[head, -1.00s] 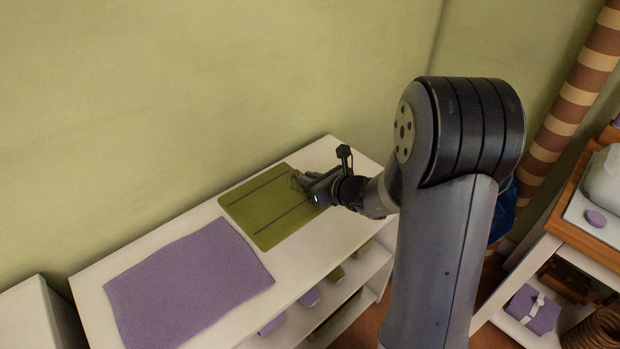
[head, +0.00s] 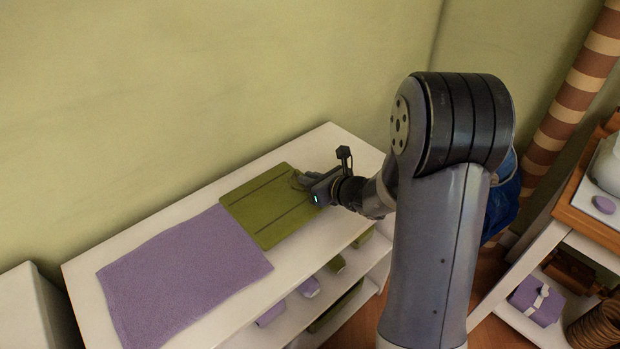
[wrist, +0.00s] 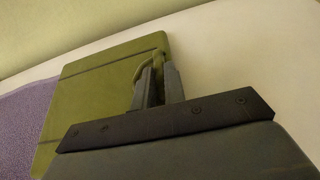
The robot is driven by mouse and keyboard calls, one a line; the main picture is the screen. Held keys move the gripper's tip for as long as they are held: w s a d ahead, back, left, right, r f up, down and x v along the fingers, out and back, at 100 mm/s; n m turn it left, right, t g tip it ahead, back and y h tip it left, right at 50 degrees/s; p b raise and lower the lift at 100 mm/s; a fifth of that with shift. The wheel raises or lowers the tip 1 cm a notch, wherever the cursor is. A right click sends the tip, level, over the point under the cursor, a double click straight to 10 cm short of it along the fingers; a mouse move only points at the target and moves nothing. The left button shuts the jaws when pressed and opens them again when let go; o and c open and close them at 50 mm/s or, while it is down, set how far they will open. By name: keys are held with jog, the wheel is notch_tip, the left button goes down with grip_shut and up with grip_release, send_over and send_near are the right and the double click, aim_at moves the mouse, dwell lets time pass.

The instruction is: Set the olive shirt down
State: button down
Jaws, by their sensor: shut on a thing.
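The olive shirt (head: 268,212) is a flat folded panel with dark stripes, level over the white shelf top (head: 345,160). It also shows in the wrist view (wrist: 95,85). My gripper (head: 303,181) is shut on its right part; in the wrist view, the fingers (wrist: 158,80) pinch a raised olive loop or fold. The shirt's left edge meets or slightly overlaps the edge of a purple cloth (head: 185,275) in the picture. I cannot tell whether the shirt touches the top or hovers just above it.
The purple cloth covers much of the top's left part. Bare white top lies right of the shirt. Small purple and olive items (head: 308,287) sit on the shelves below. A wooden-topped stand (head: 590,225) is at the right, with a purple gift box (head: 537,302) below.

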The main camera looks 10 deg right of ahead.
jog(key=shift+f+b, duration=0.6)
jog(key=c, duration=1.4)
grip_release()
jog(key=p+v, duration=0.1)
jog(key=v, duration=1)
